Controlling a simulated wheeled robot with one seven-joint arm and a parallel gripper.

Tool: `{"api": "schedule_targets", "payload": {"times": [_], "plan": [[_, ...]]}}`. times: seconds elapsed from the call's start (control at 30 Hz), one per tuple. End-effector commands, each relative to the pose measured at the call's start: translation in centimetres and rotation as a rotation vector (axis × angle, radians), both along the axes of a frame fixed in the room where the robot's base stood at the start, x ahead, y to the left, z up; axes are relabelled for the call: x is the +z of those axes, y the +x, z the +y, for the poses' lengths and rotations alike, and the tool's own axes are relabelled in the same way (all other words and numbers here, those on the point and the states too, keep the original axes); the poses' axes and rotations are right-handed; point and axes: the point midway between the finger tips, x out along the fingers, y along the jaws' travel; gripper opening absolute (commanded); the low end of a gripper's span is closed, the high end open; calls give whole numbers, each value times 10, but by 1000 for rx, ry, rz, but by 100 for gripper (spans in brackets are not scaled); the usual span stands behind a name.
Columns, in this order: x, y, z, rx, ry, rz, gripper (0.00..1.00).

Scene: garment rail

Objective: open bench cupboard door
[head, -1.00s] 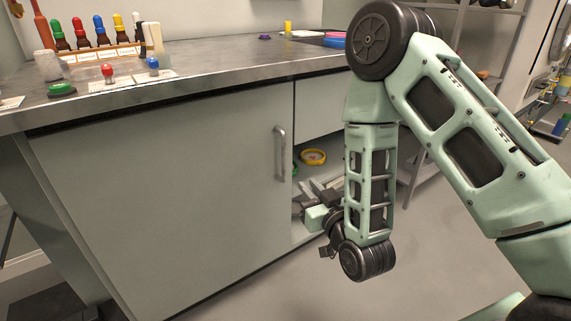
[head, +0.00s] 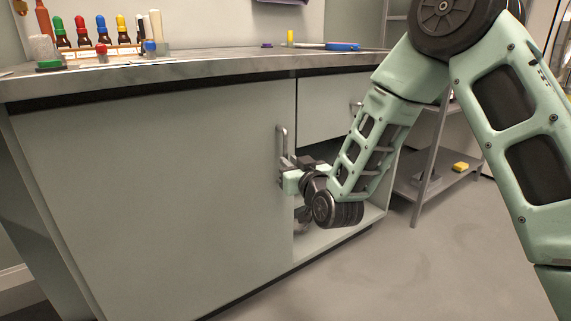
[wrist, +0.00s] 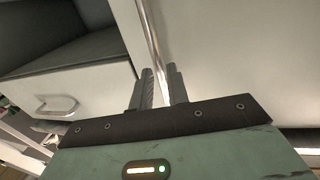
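The bench cupboard door (head: 160,190) is a large grey-green panel under the worktop. My gripper (head: 284,172) is at the handle's lower part in the head view. In the wrist view, the handle (wrist: 152,40) runs down between the two fingers of my gripper (wrist: 161,88), which stand close together around it. The door (wrist: 235,50) fills the right side there. The fingertip contact is small and partly hidden.
Right of the door are a drawer (head: 330,108) and an open compartment (head: 335,236) behind my arm. The worktop (head: 200,72) carries bottles and small items. A metal shelf unit (head: 432,165) stands at the right. The floor (head: 400,280) in front is clear.

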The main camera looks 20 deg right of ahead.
Motion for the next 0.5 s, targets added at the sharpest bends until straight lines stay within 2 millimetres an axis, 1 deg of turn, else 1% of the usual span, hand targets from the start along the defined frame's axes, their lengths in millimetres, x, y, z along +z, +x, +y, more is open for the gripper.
{"api": "schedule_targets", "payload": {"times": [0.03,0.1,0.2,0.3,0.5], "plan": [[-2,9,1,-1,1,-2,17],[-2,18,2,-1,1,-1,17],[-1,28,3,0,1,-1,17],[0,34,4,0,1,-1,17],[0,36,4,0,1,0,17]]}}
